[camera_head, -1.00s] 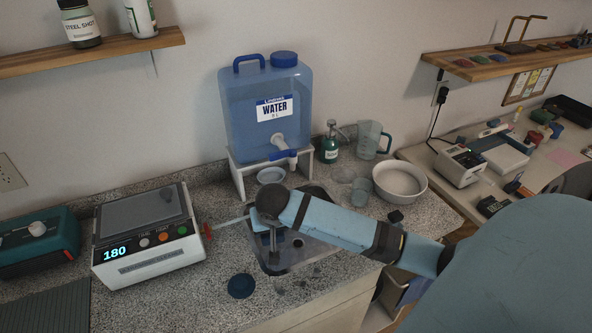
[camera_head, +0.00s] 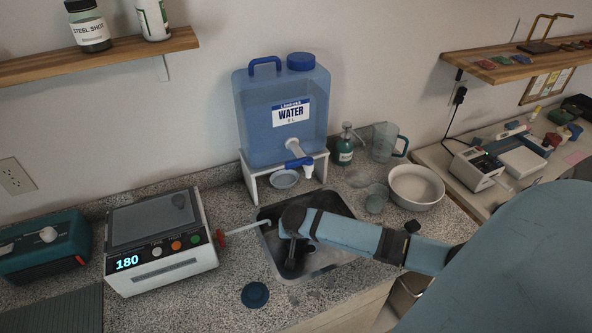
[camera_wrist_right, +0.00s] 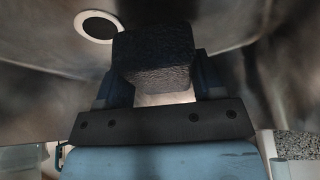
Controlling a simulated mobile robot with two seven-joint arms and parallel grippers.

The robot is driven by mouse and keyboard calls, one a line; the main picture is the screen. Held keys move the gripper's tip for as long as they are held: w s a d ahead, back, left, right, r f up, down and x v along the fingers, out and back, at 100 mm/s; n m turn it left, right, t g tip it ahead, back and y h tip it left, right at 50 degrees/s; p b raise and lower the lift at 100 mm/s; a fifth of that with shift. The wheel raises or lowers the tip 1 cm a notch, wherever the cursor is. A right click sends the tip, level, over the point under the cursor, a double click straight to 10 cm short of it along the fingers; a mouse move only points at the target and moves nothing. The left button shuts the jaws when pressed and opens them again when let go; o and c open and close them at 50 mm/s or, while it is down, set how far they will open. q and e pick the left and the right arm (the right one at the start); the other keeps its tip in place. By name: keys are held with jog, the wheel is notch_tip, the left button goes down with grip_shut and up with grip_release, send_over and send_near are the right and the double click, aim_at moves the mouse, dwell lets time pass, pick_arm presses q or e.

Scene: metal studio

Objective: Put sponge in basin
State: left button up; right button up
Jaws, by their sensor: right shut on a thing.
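My right gripper (camera_wrist_right: 153,92) is shut on the sponge (camera_wrist_right: 154,56), a dark, rough block held between its fingers in the right wrist view. The basin (camera_head: 325,266) is the metal sink set into the speckled counter. In the head view my right arm reaches in from the right, and the gripper (camera_head: 290,262) points down inside the basin. In the wrist view metal basin walls surround the sponge, and the round drain (camera_wrist_right: 98,26) shows at upper left. Whether the sponge touches the basin floor is not clear. My left gripper is out of view.
A blue water container (camera_head: 283,118) on a white stand (camera_head: 250,180) is behind the basin. A white heater showing 180 (camera_head: 160,240) is to the left, and a white bowl (camera_head: 415,187) to the right. A dark blue round lid (camera_head: 255,295) lies in front.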

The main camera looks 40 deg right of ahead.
jog(key=shift+f, duration=0.55)
jog(key=shift+f, duration=0.15)
jog(key=o, duration=1)
jog(key=shift+c, duration=0.2)
jog(key=v, duration=1.2)
jog(key=shift+r, duration=0.25)
jog(key=shift+f, duration=0.1)
